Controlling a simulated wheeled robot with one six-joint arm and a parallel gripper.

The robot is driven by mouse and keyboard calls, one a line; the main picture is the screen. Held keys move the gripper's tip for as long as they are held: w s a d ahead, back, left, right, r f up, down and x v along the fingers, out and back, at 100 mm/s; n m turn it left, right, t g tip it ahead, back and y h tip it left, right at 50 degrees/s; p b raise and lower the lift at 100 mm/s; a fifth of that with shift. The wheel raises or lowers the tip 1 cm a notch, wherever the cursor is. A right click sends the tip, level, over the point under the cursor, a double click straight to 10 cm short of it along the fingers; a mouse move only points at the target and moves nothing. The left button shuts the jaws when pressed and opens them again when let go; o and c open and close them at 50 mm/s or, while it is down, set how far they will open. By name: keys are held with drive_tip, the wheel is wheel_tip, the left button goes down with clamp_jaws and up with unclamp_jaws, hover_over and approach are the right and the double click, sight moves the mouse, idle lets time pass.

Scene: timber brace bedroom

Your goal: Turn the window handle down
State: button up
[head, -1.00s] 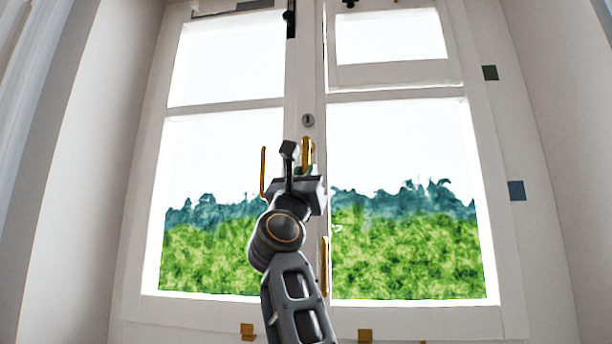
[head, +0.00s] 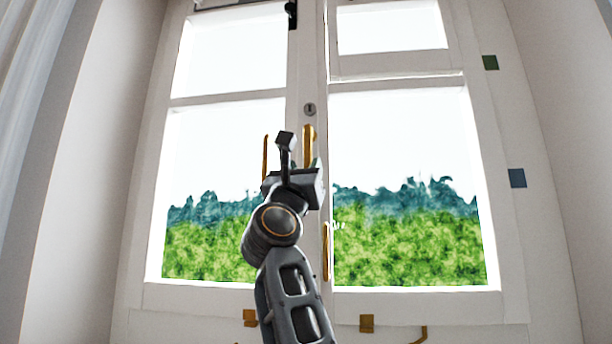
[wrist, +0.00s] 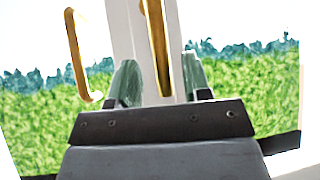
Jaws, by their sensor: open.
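A tall white window (head: 308,215) stands in front of me. An upright brass handle (head: 309,145) sits on its middle post, below a round keyhole plate. A second, thinner upright brass bar (head: 265,155) shows to its left, against the left pane. My gripper (head: 291,165) is open, just below and left of the middle handle in the head view. In the wrist view, the middle brass handle (wrist: 157,45) appears between my two greenish fingers (wrist: 160,82), with a gap on each side. The left bar (wrist: 77,55) is outside the left finger. Contact cannot be seen.
Another brass piece (head: 326,250) is lower on the middle post. Small brass fittings (head: 367,323) sit on the bottom frame. A black fitting (head: 292,14) is at the top. White walls flank the window on both sides, with a curtain (head: 30,110) at far left.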

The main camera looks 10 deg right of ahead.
drive_tip(key=b+v, duration=0.9)
drive_tip(key=v, duration=0.2)
idle(0.4)
